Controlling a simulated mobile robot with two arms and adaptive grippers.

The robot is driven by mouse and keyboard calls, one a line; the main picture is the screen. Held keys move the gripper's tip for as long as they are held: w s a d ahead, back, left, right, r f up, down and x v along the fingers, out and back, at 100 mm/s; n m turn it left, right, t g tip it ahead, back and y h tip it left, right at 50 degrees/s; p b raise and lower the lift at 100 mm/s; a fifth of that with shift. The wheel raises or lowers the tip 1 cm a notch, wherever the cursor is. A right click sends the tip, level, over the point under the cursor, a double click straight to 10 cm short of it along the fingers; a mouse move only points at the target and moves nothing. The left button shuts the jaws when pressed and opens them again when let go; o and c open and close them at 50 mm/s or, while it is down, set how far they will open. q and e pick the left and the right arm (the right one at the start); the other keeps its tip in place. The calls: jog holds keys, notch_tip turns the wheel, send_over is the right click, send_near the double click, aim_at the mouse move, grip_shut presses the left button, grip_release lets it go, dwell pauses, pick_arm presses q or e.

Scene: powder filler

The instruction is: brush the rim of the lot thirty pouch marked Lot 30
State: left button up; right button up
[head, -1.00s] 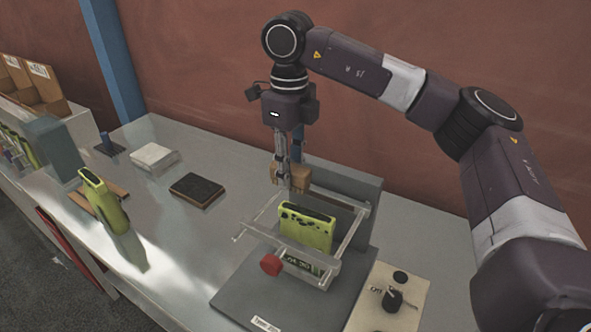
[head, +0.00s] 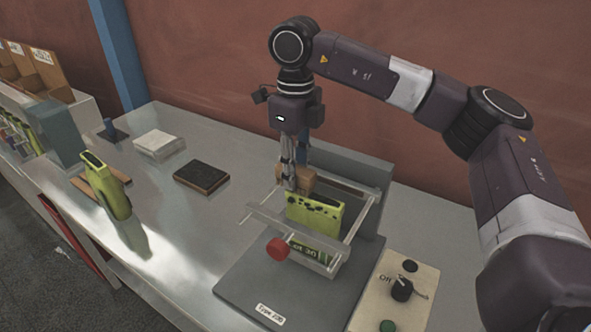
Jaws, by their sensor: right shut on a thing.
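The Lot 30 pouch (head: 314,214) is yellow-green and stands upright in a clear frame holder (head: 262,212) with a red knob (head: 277,249). My right gripper (head: 291,181) points straight down and is shut on a brown block-like piece (head: 301,177), probably the brush, at the pouch's back left top edge. I cannot tell whether the piece touches the rim. My left gripper is not in view.
A control box (head: 389,294) with a dial marked Off stands right of the filler base (head: 262,290). A dark pad (head: 201,177), a white block (head: 159,144) and another green pouch (head: 107,185) are on the table at left. The table between them is clear.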

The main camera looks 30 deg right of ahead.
aim_at(317, 198)
jog(key=shift+f+b, duration=0.4)
jog(key=shift+f, duration=0.15)
dwell(1.1)
jog(key=shift+s+d, duration=0.1)
jog(key=shift+s, duration=0.1)
dwell(0.3)
jog(key=shift+s+d+b, duration=0.35)
jog(key=shift+s+d, duration=0.2)
jog(key=shift+s, duration=0.2)
jog(key=shift+s, duration=0.1)
jog(key=shift+s+d+b, duration=0.45)
jog(key=shift+s+d, duration=0.15)
jog(key=shift+s, duration=0.25)
jog(key=shift+s+d, duration=0.1)
jog(key=shift+s, duration=0.15)
jog(key=shift+s+d+b, duration=0.35)
jog(key=shift+s+d, duration=0.2)
jog(key=shift+s, duration=0.15)
